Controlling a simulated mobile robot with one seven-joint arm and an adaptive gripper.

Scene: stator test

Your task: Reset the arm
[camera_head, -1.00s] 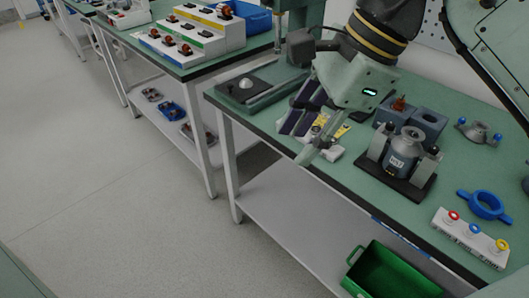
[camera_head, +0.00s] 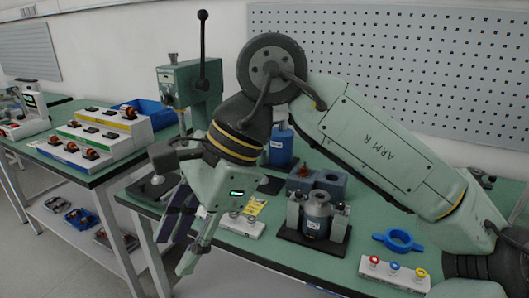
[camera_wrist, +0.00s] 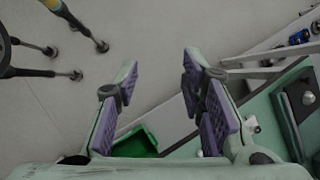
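My arm (camera_head: 375,140) reaches across the green workbench from the right, bent at a round dark joint. My gripper (camera_head: 182,232) points down and to the left, near the bench's front edge. In the wrist view my gripper (camera_wrist: 159,75) has its two purple-padded fingers well apart. I cannot tell from these frames whether the gripper touches the bench edge.
A grey cylindrical part (camera_head: 317,208) sits in a dark-based fixture. A blue ring (camera_head: 398,241) and a white button box (camera_head: 394,275) lie to its right. A green press (camera_head: 190,85) stands behind my gripper. A green bin (camera_wrist: 135,142) is below.

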